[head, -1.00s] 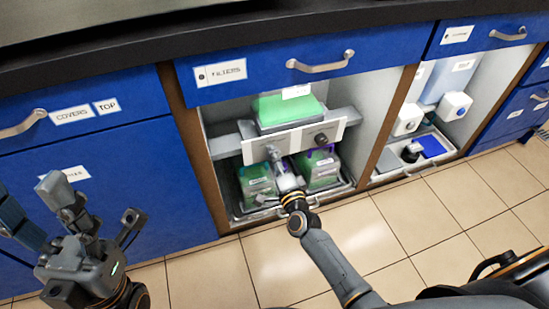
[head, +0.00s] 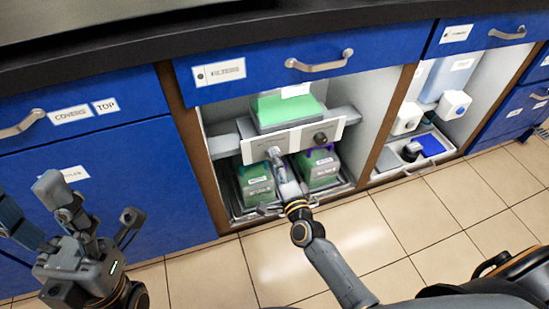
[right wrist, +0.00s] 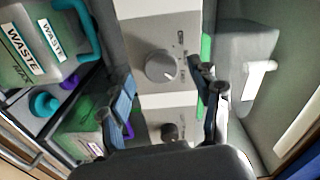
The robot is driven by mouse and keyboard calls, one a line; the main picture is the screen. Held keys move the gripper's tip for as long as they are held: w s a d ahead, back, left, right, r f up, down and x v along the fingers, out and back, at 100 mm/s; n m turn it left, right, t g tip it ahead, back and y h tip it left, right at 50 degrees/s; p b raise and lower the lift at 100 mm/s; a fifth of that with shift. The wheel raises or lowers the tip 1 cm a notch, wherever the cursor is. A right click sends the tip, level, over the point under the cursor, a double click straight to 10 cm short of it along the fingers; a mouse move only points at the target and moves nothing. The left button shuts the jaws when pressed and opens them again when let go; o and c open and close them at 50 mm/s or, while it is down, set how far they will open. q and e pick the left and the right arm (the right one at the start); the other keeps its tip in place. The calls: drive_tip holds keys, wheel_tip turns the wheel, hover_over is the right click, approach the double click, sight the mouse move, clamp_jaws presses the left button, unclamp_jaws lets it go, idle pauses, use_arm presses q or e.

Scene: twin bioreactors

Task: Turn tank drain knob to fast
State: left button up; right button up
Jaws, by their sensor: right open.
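A white panel (head: 293,140) in the open middle cabinet bears a grey knob on its left and a dark knob (head: 320,138) on its right. In the right wrist view the round grey knob (right wrist: 160,66) shows printed marks beside it, too blurred to read. The dark knob (right wrist: 170,131) is lower in that view. My right gripper (head: 279,163) is in front of the grey knob. In the right wrist view its open fingers (right wrist: 161,76) lie on either side of the grey knob; contact cannot be told. My left gripper (head: 92,198) is open and empty at the left.
A green-filled tank (head: 285,110) sits above the panel. Two green containers stand below it, one left (head: 256,182) and one right (head: 320,168), in a tray. Waste labels show in the right wrist view. A drawer with a handle (head: 320,64) is above. The floor in front is clear.

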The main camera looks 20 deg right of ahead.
drive_tip(key=s, duration=0.9)
drive_tip(key=shift+s+d, duration=0.15)
drive_tip(key=shift+d, duration=0.05)
